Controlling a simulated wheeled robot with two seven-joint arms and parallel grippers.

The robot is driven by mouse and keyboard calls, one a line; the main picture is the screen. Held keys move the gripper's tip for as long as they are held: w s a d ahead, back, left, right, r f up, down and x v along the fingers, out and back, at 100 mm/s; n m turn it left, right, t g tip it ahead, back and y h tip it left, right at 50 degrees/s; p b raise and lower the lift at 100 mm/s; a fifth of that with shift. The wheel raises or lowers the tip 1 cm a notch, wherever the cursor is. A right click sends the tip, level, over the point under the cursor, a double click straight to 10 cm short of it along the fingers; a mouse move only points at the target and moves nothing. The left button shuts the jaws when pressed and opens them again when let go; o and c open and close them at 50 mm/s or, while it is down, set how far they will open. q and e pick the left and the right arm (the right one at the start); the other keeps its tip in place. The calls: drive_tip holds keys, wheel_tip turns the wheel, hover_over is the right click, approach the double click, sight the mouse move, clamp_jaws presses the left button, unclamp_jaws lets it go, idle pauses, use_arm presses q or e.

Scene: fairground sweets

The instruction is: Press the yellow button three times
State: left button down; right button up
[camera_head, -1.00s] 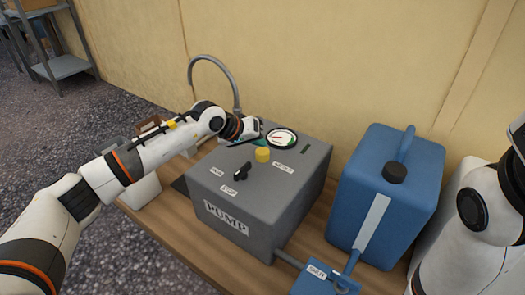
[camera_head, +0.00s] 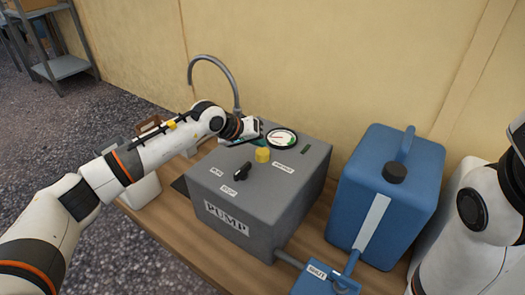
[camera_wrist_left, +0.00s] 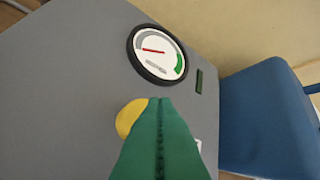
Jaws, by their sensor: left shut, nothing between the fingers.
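The yellow button (camera_head: 262,155) stands up from the top of the grey pump box (camera_head: 290,205), in front of a round gauge (camera_head: 281,139). My left gripper (camera_head: 248,138) is above the box, just behind and left of the button. In the left wrist view its green fingers (camera_wrist_left: 160,105) are shut together with nothing between them. They partly cover the yellow button (camera_wrist_left: 128,118), which shows at their left side. I cannot tell whether the fingertips touch it. My right gripper is out of view.
A black knob (camera_head: 242,172) sits on the box near the button. A blue canister (camera_head: 385,190) stands to the right, with a blue box marked SHUT (camera_head: 325,278) in front. A curved grey pipe (camera_head: 212,62) rises behind. The gauge (camera_wrist_left: 157,54) has a red needle pointing left.

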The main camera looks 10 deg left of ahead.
use_arm(q)
drive_tip(key=shift+f, duration=0.15)
drive_tip(key=shift+f+b, duration=0.25)
drive_tip(key=shift+b, duration=0.1)
drive_tip(key=shift+s+f+b, duration=0.1)
drive_tip(key=shift+f+b, duration=0.55)
drive_tip(key=shift+f, duration=0.4)
idle(1.2)
drive_tip(key=shift+r, duration=0.1)
drive_tip(key=shift+r+p, duration=0.8)
drive_tip(key=shift+r, duration=0.45)
drive_tip(key=shift+f, duration=0.1)
drive_tip(key=shift+f+b, duration=0.25)
drive_tip(key=shift+b, duration=0.15)
